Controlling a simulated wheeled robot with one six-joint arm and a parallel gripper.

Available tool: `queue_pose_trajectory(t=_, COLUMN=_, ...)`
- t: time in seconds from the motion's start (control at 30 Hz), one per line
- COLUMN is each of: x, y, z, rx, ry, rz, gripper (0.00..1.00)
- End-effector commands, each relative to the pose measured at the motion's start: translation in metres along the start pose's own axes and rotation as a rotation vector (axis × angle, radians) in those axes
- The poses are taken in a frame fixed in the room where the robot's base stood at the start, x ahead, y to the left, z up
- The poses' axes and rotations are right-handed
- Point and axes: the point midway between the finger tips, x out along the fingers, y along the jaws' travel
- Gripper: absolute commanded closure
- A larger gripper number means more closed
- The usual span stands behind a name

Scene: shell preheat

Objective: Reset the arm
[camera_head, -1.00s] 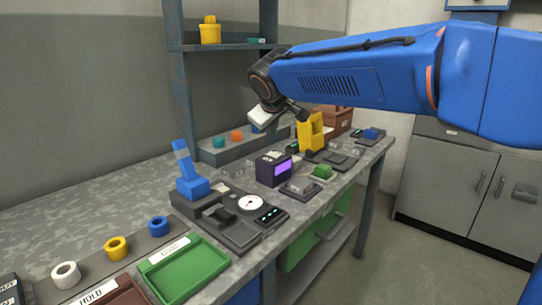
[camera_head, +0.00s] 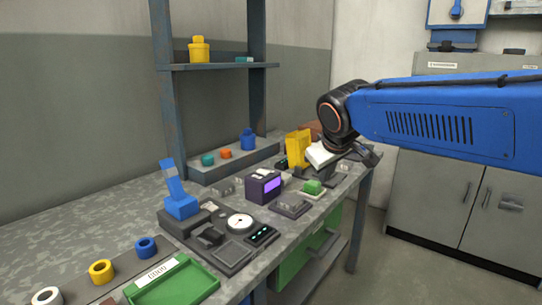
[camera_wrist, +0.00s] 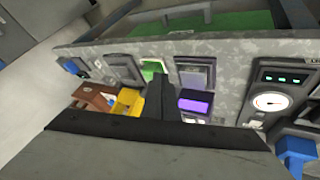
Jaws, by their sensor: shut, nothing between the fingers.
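My blue arm reaches in from the right in the head view. My gripper (camera_head: 370,157) is at its end, over the far end of the workbench (camera_head: 88,225) and near its right edge. In the wrist view the dark fingers (camera_wrist: 157,82) are together with nothing between them. They point over the bench devices, between a yellow device (camera_wrist: 127,103) and a device with a purple screen (camera_wrist: 195,103).
A blue lever device (camera_head: 180,205) and a dial gauge (camera_head: 240,222) stand mid-bench. Coloured rings and a green tray (camera_head: 205,285) are nearer. A shelf rack (camera_head: 168,110) stands behind, and grey cabinets (camera_head: 440,190) at right. The floor between bench and cabinets is clear.

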Motion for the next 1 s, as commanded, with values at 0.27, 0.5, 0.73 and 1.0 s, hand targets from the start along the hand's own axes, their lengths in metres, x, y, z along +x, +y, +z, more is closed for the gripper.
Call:
queue_pose_trajectory(t=0.27, x=-0.015, y=0.014, z=0.139, rx=0.194, ry=-0.091, rz=-0.024, gripper=1.00)
queue_pose_trajectory(t=0.5, x=-0.022, y=-0.004, z=0.248, rx=0.360, ry=-0.155, rz=-0.050, gripper=1.00)
queue_pose_trajectory(t=0.73, x=-0.020, y=-0.035, z=0.329, rx=0.496, ry=-0.198, rz=-0.074, gripper=1.00)
queue_pose_trajectory(t=1.0, x=-0.017, y=-0.051, z=0.359, rx=0.553, ry=-0.214, rz=-0.086, gripper=1.00)
